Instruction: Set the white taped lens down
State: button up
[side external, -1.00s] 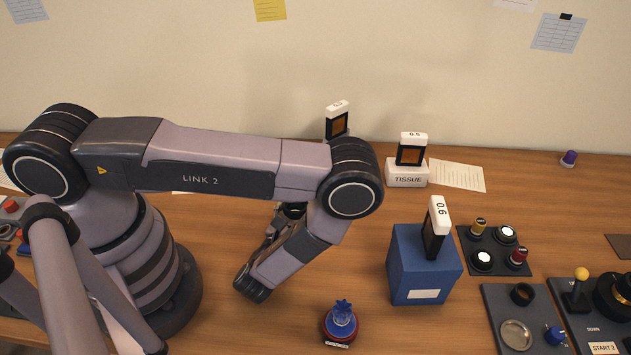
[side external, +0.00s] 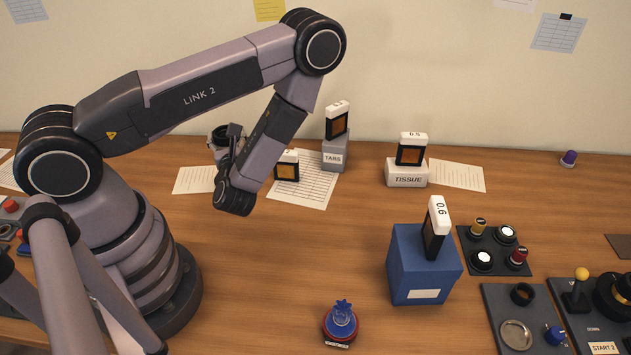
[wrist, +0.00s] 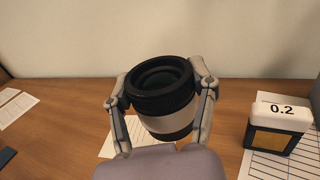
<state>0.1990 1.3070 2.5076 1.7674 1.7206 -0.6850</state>
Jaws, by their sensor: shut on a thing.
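The taped lens is a black ribbed barrel with a pale white band around it; it shows in the wrist view (wrist: 166,101). My gripper (wrist: 160,92) is shut on its sides, one finger at the left and one at the right. The lens is slightly tilted in that picture, its dark open end up. In the side external view my gripper (side external: 231,148) and the lens (side external: 215,142) are partly hidden behind my forearm, near a white paper sheet (side external: 193,181). I cannot tell whether the lens is clear of the table.
A white-topped block marked 0.2 (wrist: 279,112) stands on a lined sheet (wrist: 255,166), right of the lens. A TABS box (side external: 335,157), a TISSUE box (side external: 408,176) and a blue box (side external: 420,270) bear similar tagged blocks. A red-based blue knob (side external: 342,318) sits in front. The middle table is clear.

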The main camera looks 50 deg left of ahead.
jog(key=s+a+r+n+g+y, duration=0.1)
jog(key=s+a+n+g+y, duration=0.1)
jog(key=s+a+n+g, duration=0.7)
jog(key=w+a+f, duration=0.1)
jog(key=a+f, duration=0.1)
jog(key=a, duration=0.2)
jog(key=w+a+f+m, duration=0.1)
jog(key=w+a+f, duration=0.1)
jog(key=a+f, duration=0.1)
jog(key=w+a+f+m+g, duration=0.1)
jog(key=a+f, duration=0.2)
jog(key=a, duration=0.2)
jog(key=shift+w+a, duration=0.25)
jog(key=shift+w, duration=0.05)
jog(key=shift+w+a+f, duration=0.25)
jog(key=shift+a+f, duration=0.15)
jog(key=shift+f, duration=1.8)
jog(key=o, duration=1.2)
jog(key=shift+f, duration=0.1)
